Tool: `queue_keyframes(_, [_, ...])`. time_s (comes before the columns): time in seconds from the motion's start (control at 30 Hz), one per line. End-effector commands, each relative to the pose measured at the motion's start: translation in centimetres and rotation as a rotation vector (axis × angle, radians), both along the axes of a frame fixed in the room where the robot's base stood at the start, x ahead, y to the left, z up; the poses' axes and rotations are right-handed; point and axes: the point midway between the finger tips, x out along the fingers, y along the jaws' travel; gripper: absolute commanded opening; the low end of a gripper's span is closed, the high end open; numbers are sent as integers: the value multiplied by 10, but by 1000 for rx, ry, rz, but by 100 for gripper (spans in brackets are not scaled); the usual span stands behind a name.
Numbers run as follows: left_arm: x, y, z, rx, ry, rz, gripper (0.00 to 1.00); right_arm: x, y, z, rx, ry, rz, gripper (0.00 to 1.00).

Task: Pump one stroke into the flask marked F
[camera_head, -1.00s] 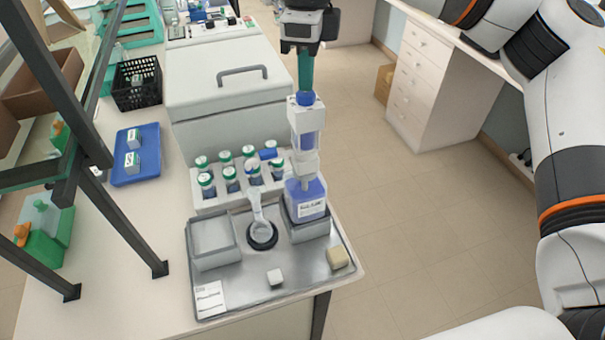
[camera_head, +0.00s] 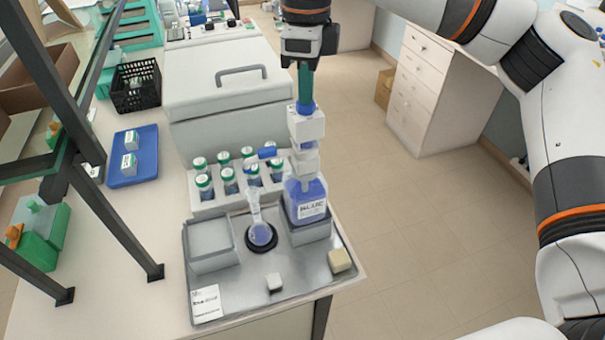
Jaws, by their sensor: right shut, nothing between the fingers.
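A bottle-top dispenser stands on a blue-filled bottle (camera_head: 306,201), its white pump head (camera_head: 306,125) on top and its blue spout tip (camera_head: 267,153) pointing left. A small clear flask (camera_head: 261,233) stands on a dark ring below the spout, its neck leaning slightly, with bluish liquid in its bulb. I cannot read a mark on it. My right gripper (camera_head: 306,101) points down with teal fingers shut and empty, at the top of the pump head and seemingly touching it. The pump head sits low on the bottle. My left gripper is out of view.
A steel tray (camera_head: 230,283) holds the flask, an open grey box (camera_head: 211,243) and small blocks. A white rack (camera_head: 207,205) of several green-capped jars stands behind. A dark shelf frame (camera_head: 120,232) rises at left. Floor is open at right.

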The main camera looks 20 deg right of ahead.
Motion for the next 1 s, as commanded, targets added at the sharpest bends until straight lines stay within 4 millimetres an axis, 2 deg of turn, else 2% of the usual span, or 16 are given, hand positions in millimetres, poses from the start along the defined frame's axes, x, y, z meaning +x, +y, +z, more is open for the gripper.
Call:
queue_keyframes(0.8, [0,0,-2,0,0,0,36,-1,0,-4,-3,5,2,0])
queue_keyframes(1.0, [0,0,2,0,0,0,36,-1,0,2,-3,5,2,0])
